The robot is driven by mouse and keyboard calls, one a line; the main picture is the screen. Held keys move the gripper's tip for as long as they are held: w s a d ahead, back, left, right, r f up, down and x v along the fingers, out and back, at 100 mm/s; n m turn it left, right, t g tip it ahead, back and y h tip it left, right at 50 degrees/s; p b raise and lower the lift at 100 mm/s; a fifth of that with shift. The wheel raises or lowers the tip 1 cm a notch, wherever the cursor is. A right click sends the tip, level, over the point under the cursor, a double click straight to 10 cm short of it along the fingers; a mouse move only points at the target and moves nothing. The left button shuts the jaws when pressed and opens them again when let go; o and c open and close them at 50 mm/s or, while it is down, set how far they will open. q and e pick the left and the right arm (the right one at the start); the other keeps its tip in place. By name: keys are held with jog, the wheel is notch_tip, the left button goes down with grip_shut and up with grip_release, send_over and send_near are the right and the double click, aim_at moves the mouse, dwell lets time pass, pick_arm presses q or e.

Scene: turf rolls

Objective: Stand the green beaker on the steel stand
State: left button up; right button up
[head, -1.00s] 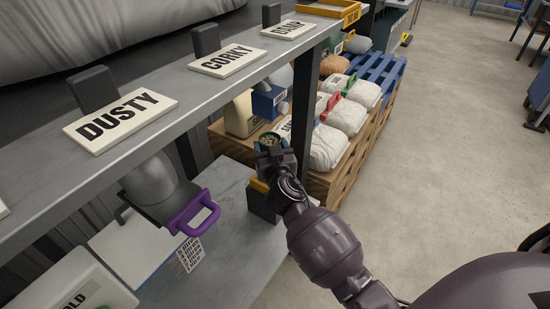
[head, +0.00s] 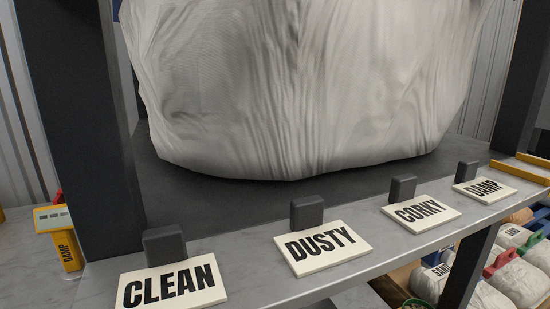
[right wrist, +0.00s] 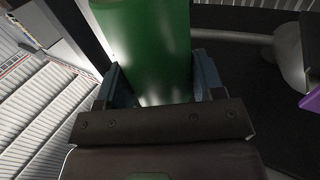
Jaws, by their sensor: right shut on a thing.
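The green beaker (right wrist: 150,45) is in the right wrist view, between the two fingers of my right gripper (right wrist: 160,85), which is shut on it. Its far end runs out of the top of that view. I cannot make out the steel stand in either view. My left gripper is not in view.
A grey shelf edge carries label plates CLEAN (head: 172,288), DUSTY (head: 323,247), CORKY (head: 421,212) and DAMP (head: 484,189). A big pale sack (head: 300,90) fills the space behind. Dark posts (head: 75,120) flank it. A purple piece (right wrist: 311,98) shows at the wrist view's right edge.

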jog(key=s+a+r+n+y, duration=0.1)
jog(key=s+a+r+y, duration=0.2)
jog(key=s, duration=0.4)
pick_arm(q)
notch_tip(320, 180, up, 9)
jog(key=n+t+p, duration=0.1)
jog(key=p, duration=1.1)
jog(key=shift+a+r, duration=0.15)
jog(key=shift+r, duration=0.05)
pick_arm(e)
notch_tip(320, 180, up, 8)
jog(key=s+a, duration=0.1)
jog(key=s, duration=0.2)
jog(key=shift+n, duration=0.3)
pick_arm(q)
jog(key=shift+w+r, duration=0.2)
pick_arm(e)
jog(key=w+a+r+n+g+y, duration=0.1)
jog(key=a+n+g+y, duration=0.3)
jog(key=a, duration=0.5)
jog(key=w+a+r+n+g+y, duration=0.1)
jog(key=a+r+n+g+y, duration=0.3)
jog(key=a+n+y, duration=0.4)
jog(key=shift+w+a+r+n+g+y, duration=0.35)
jog(key=shift+a+g+y, duration=0.45)
jog(key=shift+y, duration=1)
